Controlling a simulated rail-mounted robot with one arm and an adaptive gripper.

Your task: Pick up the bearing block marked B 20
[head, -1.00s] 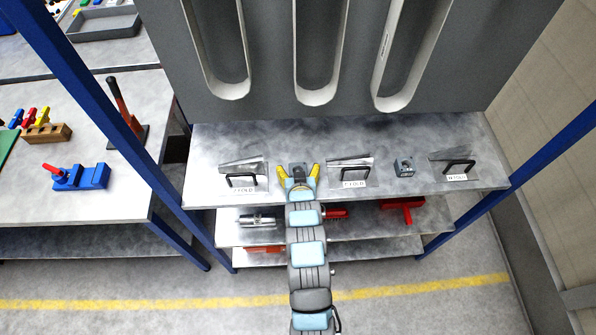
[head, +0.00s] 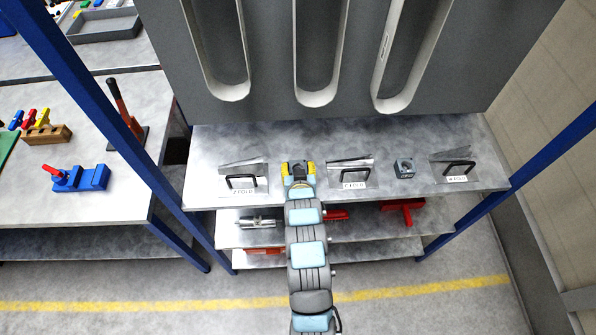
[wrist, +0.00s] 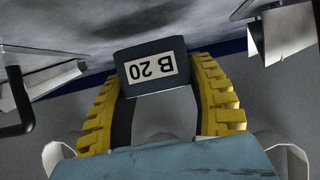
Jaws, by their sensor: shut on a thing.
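The bearing block marked B 20 (wrist: 152,58) is a dark grey block with a white label, which reads upside down in the wrist view. My gripper (wrist: 160,92) has yellow ribbed fingers, one on each side of the block, and is shut on it. In the head view my gripper (head: 299,168) is at the shelf top, between two bracket-like pieces. The block is mostly hidden there by the gripper. I cannot tell whether the block still touches the shelf.
On the shelf top (head: 220,140) stand metal pieces with black handles and labels, left (head: 243,178), middle (head: 351,172) and right (head: 457,168). Another grey block (head: 404,168) sits right of the middle one. A grey panel (head: 270,100) with slots hangs behind.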

